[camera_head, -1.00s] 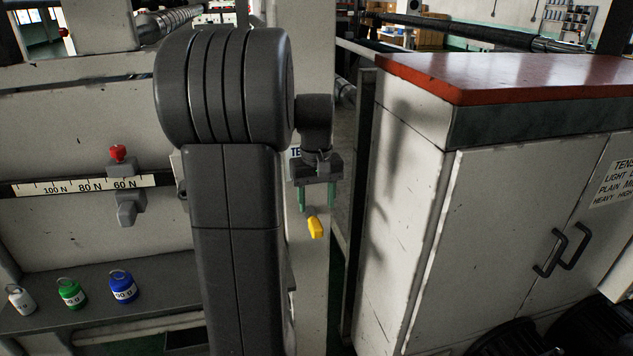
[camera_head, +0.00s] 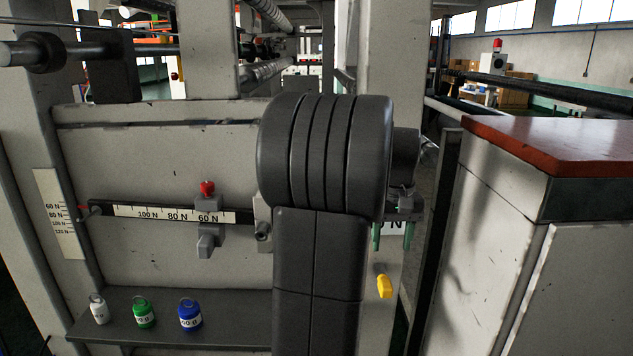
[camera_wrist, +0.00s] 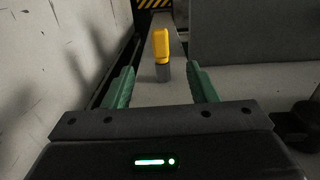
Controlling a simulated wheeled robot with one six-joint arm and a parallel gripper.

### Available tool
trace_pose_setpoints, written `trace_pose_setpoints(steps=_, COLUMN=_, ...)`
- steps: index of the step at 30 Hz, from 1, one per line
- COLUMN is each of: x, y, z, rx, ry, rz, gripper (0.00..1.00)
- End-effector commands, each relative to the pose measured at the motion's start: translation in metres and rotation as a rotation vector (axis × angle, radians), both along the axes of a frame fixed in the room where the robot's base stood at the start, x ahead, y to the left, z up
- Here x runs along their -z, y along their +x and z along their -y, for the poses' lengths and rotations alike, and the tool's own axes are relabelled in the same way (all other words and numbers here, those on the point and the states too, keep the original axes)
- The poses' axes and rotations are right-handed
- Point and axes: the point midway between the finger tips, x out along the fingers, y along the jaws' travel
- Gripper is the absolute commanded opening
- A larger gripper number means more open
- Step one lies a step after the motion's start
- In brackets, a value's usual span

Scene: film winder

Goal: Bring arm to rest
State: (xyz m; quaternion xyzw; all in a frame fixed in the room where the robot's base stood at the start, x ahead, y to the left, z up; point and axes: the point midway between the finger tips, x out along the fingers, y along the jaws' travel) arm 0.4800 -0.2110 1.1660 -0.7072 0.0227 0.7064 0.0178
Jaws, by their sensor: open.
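My gripper (camera_head: 393,236) is in front of the pale machine post, right of my thick dark arm links. Its two green fingers are apart with nothing between them. In the wrist view my gripper (camera_wrist: 160,88) also shows its fingers spread. A yellow knob (camera_head: 384,287) sits on the post below the fingertips. In the wrist view the yellow knob (camera_wrist: 161,46) stands on a dark grey base beyond the fingers, apart from them. My arm hides part of the machine panel and the post.
A cabinet (camera_head: 500,200) with a red top stands close at right. A scale beam (camera_head: 130,212) with a red-knobbed slider (camera_head: 207,240) is at left. White (camera_head: 99,312), green (camera_head: 145,314) and blue (camera_head: 190,317) weights stand on a shelf (camera_head: 240,334) below it.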

Motion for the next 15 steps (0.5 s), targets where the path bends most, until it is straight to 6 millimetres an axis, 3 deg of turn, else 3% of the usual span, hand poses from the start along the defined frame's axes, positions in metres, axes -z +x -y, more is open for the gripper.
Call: trace_pose_setpoints(steps=15, x=0.098, y=-0.001, z=0.000, rx=0.000, ry=0.001, rz=-0.004, gripper=0.52)
